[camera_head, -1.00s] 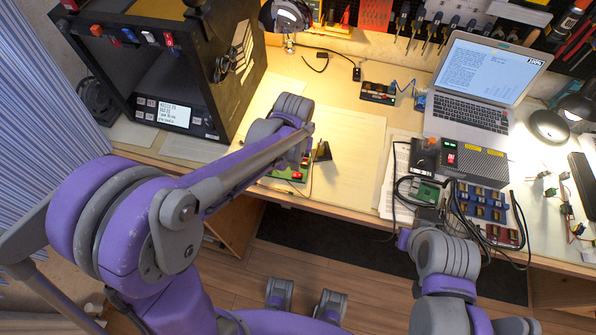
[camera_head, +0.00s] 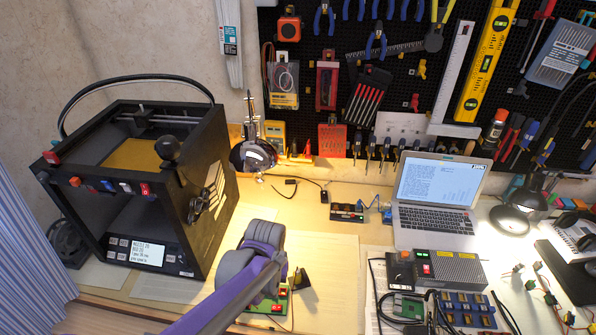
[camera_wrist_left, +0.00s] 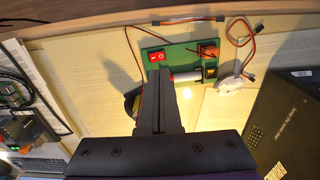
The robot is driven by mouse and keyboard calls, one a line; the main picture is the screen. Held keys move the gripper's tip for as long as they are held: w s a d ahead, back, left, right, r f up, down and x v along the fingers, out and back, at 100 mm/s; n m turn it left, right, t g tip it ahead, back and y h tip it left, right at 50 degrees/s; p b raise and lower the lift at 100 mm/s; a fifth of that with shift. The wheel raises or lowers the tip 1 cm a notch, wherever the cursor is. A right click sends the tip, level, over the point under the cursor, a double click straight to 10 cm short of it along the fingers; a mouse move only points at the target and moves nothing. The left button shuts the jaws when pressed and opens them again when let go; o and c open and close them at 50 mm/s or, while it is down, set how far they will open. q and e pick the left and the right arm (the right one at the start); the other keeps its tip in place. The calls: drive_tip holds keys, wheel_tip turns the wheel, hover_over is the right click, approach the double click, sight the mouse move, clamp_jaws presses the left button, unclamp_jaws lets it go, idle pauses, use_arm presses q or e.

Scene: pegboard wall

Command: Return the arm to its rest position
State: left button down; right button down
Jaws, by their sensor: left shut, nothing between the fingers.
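My left arm reaches in from the bottom of the head view, over the desk. Its gripper (camera_head: 302,280) shows as a dark shape beside the wrist, close to a green circuit board (camera_head: 277,308). In the left wrist view the gripper (camera_wrist_left: 159,78) is shut and empty, with its fingers pointing at the desk. The green board (camera_wrist_left: 181,54) lies just beyond the fingertips there, with a red switch (camera_wrist_left: 157,57) on it. Whether the fingers touch the board cannot be told. My right arm and gripper are not in view.
A black 3D printer (camera_head: 208,190) stands left of my arm. A laptop (camera_head: 437,222), a grey power box (camera_head: 448,268) and cabled boards crowd the right. A tool-covered pegboard (camera_head: 345,60) closes off the back.

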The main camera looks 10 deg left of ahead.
use_arm(q)
drive_tip(key=shift+r, duration=0.1)
drive_tip(key=s+a+r+t, duration=0.2)
drive_tip(key=s+a, duration=0.1)
drive_tip(key=s, duration=0.4)
drive_tip(key=s+a+r+t, duration=0.3)
drive_tip(key=s, duration=0.3)
drive_tip(key=shift+s+a+r, duration=0.3)
drive_tip(key=shift+s+a, duration=0.05)
drive_tip(key=shift+s, duration=0.05)
